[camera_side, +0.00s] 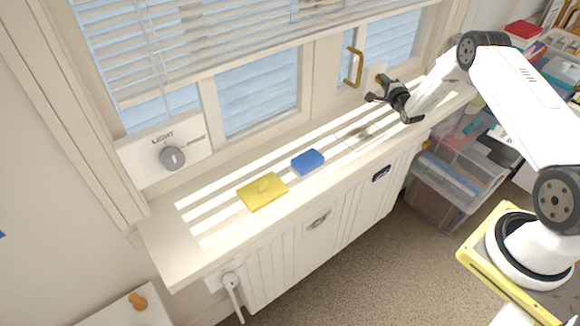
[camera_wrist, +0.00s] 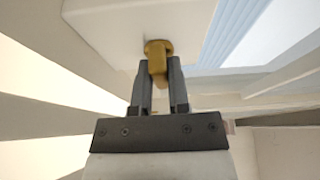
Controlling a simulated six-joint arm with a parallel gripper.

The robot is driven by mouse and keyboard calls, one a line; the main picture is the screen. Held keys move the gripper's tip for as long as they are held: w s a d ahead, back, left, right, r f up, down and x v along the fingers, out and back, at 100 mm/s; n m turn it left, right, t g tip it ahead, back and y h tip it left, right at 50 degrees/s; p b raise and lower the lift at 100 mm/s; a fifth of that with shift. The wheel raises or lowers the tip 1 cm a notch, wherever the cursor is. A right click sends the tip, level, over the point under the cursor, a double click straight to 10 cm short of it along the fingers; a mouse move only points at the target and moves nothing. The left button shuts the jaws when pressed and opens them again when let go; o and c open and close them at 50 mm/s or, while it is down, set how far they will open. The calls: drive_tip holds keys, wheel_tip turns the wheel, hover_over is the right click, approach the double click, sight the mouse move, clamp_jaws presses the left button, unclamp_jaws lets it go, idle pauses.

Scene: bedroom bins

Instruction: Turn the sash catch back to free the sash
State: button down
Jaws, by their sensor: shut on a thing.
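The sash catch (camera_wrist: 157,57) is a small brass-coloured piece with a round base and a stubby lever. It is mounted on a white block on the window frame, near the top middle of the wrist view. My gripper (camera_wrist: 160,75) is shut on the catch's lever, with one dark finger on each side of it. In the side view my gripper (camera_side: 374,88) reaches the window frame at the upper right. The catch is small there and partly hidden by the fingers, so its exact angle is hard to tell.
A brass handle (camera_side: 353,67) stands out from the frame just left of my gripper. Blinds (camera_side: 200,40) hang over the window. A blue block (camera_side: 308,161) and a yellow lidded piece (camera_side: 263,191) lie on the sill (camera_side: 165,240). A dial (camera_side: 172,158) is at the left.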

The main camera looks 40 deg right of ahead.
drive_tip(key=shift+n+t, duration=0.7)
drive_tip(key=shift+n, duration=1.4)
drive_tip(key=c, duration=0.6)
unclamp_jaws()
drive_tip(key=shift+f, duration=0.1)
drive_tip(key=shift+v, duration=1)
drive_tip(key=v, duration=0.2)
drive_tip(key=shift+s+a, duration=0.1)
drive_tip(key=shift+s, duration=0.3)
wheel_tip(320, 180, up, 7)
